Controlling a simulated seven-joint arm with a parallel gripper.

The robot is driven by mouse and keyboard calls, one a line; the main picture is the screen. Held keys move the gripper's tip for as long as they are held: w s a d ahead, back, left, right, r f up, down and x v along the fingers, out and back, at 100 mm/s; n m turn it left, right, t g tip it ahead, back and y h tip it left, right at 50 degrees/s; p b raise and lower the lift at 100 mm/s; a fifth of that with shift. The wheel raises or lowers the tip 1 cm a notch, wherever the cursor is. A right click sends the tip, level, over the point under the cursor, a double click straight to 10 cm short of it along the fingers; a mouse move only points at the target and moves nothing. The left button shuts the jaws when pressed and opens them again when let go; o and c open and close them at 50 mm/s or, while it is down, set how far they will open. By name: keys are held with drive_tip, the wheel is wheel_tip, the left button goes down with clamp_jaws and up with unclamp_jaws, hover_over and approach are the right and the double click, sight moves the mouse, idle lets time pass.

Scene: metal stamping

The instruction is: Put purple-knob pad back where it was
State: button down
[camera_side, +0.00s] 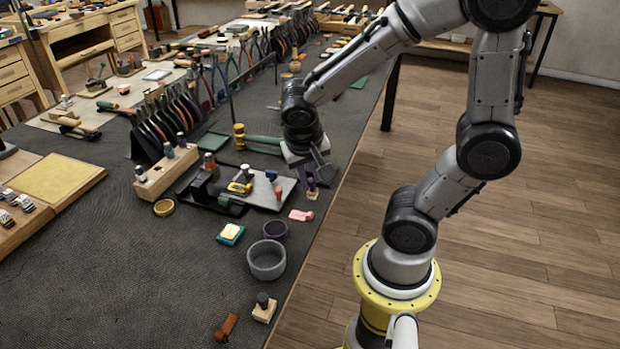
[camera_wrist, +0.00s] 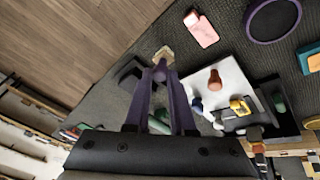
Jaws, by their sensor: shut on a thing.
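The purple-knob pad, with a small pale base, is in my gripper. It shows in the side view (camera_side: 311,193) just right of the metal plate, and in the wrist view (camera_wrist: 163,54) at the fingertips. My gripper (camera_side: 311,178) points down and is shut on the knob; its purple fingers (camera_wrist: 163,74) show in the wrist view. Whether the base touches the mat is hard to tell. A wooden block (camera_side: 152,188) with several knobbed pieces stands left of the plate. A pad with a dark knob (camera_side: 264,306) stands near the front edge.
The metal plate on a dark base (camera_side: 262,199) holds small knobbed tools and a yellow item. A pink block (camera_side: 300,215), a purple ring (camera_side: 274,230), a grey bowl (camera_side: 266,267) and a blue-edged sponge tray (camera_side: 229,239) lie nearer. The front-left mat is clear.

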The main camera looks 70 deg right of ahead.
drive_tip(key=shift+f, duration=0.45)
drive_tip(key=c, duration=0.8)
unclamp_jaws()
drive_tip(key=shift+f, duration=0.1)
drive_tip(key=shift+o, duration=0.2)
drive_tip(key=w+v, duration=0.1)
drive_tip(key=v, duration=1)
drive_tip(key=s+a+n+t+y, duration=0.4)
drive_tip(key=s+n+t, duration=0.1)
drive_tip(key=n, duration=0.4)
drive_tip(key=shift+s+a+r+n, duration=0.15)
drive_tip(key=shift+a+r+n, duration=0.05)
drive_tip(key=shift+r+n, duration=0.2)
